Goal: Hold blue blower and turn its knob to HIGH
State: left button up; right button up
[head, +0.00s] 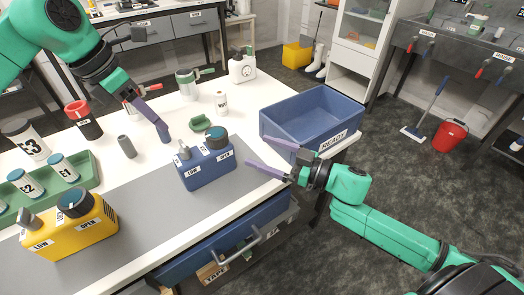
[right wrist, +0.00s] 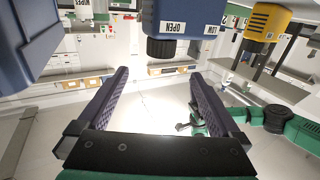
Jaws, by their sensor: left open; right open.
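The blue blower (head: 208,170) stands upright on the grey mat near the bench's front edge. It has a dark teal-topped knob (head: 216,136), a grey nozzle (head: 184,151) and LOW and OPEN labels. My right gripper (head: 258,150) is open and empty, to the right of the blower and apart from it. In the right wrist view the blower (right wrist: 190,17) appears inverted, its knob (right wrist: 160,48) just beyond the open fingers (right wrist: 159,73). My left gripper (head: 158,108) is open and empty above the bench, behind and left of the blower.
A yellow blower (head: 75,235) stands on the mat at left, near a green rack (head: 85,165) with white cylinders. A blue READY bin (head: 313,112) sits at the bench's right end. Cups and bottles stand behind. A blue drawer (head: 230,242) is open below the front edge.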

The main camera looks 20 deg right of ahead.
aim_at(216, 136)
jog(key=x, duration=1.4)
jog(key=shift+w+a+f, duration=0.1)
jog(key=shift+w+a, duration=0.05)
jog(key=shift+a, duration=0.15)
grip_shut()
pick_arm(q)
jog(key=shift+c, duration=0.3)
